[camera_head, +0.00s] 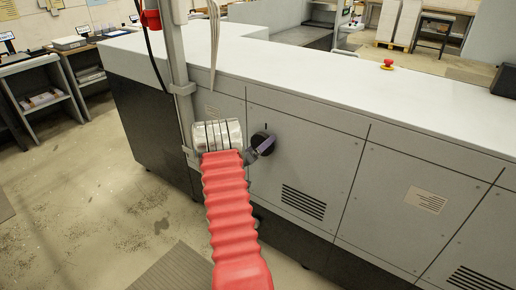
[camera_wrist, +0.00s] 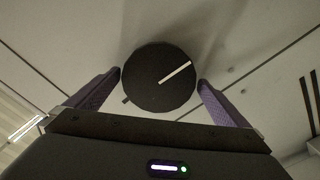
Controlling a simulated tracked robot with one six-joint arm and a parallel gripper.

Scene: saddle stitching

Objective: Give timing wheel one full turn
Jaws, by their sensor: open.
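The timing wheel (camera_head: 259,137) is a round black knob on the grey front panel of the long machine. In the wrist view the timing wheel (camera_wrist: 150,90) fills the space between my fingers, with a white line on its face running from the centre toward the upper right. My gripper (camera_head: 262,149) is at the wheel, at the end of my red-sleeved arm. In the wrist view the purple fingers of my gripper (camera_wrist: 160,76) are open, one on each side of the wheel. A narrow gap seems to show at each side; contact is hard to judge.
The machine's white top (camera_head: 330,68) carries a red emergency button (camera_head: 387,64) on a yellow base. A grey post (camera_head: 180,85) with a hanging cable stands just left of my arm. Vents (camera_head: 303,202) lie below the wheel. The floor at left is open.

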